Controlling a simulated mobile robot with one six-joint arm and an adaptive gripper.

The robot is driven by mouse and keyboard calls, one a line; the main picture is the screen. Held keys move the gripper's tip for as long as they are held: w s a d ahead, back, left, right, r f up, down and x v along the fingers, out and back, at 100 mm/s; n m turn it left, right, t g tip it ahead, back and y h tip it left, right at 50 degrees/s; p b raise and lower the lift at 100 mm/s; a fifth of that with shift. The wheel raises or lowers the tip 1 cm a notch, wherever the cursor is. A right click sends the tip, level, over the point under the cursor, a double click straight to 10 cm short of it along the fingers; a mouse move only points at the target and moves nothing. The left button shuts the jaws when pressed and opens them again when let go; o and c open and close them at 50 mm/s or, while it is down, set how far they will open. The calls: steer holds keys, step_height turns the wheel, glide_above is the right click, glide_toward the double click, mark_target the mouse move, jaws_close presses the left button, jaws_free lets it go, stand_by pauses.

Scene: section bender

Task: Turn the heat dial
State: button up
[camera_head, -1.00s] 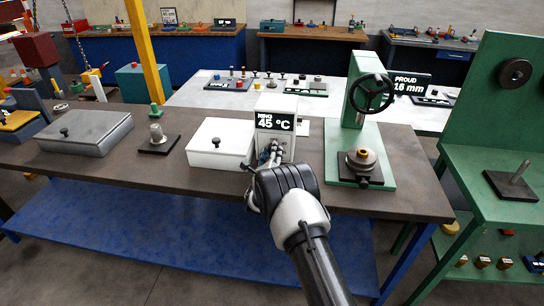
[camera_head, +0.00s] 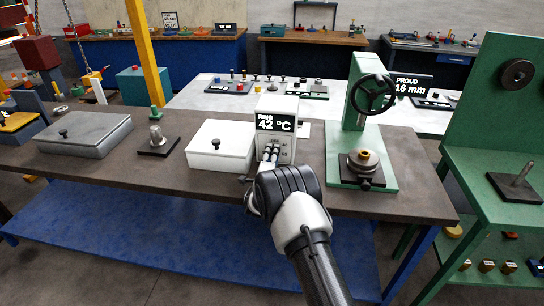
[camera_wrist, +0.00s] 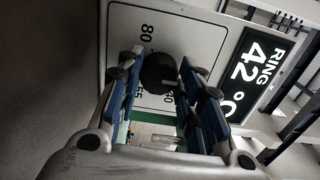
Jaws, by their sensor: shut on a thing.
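The heat dial (camera_wrist: 157,74) is a round black knob on the white front plate of a small heater box (camera_head: 277,112). Printed numbers, 80 among them, show around the dial in the wrist view. The box's black display (camera_head: 275,122) reads RING 42 °C, and it also shows in the wrist view (camera_wrist: 260,72). My gripper (camera_head: 269,153) is at the box's front, and its two blue-padded fingers (camera_wrist: 158,82) are shut on the dial from both sides.
A white lidded box (camera_head: 221,146) stands just left of the heater. A green press (camera_head: 362,115) with a handwheel stands close on the right. A grey lidded box (camera_head: 85,133) and a small metal post (camera_head: 156,136) are farther left on the dark bench (camera_head: 185,177).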

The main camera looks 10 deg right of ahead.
steer(key=shift+n, duration=0.3)
steer(key=o, duration=1.1)
steer(key=v, duration=1.2)
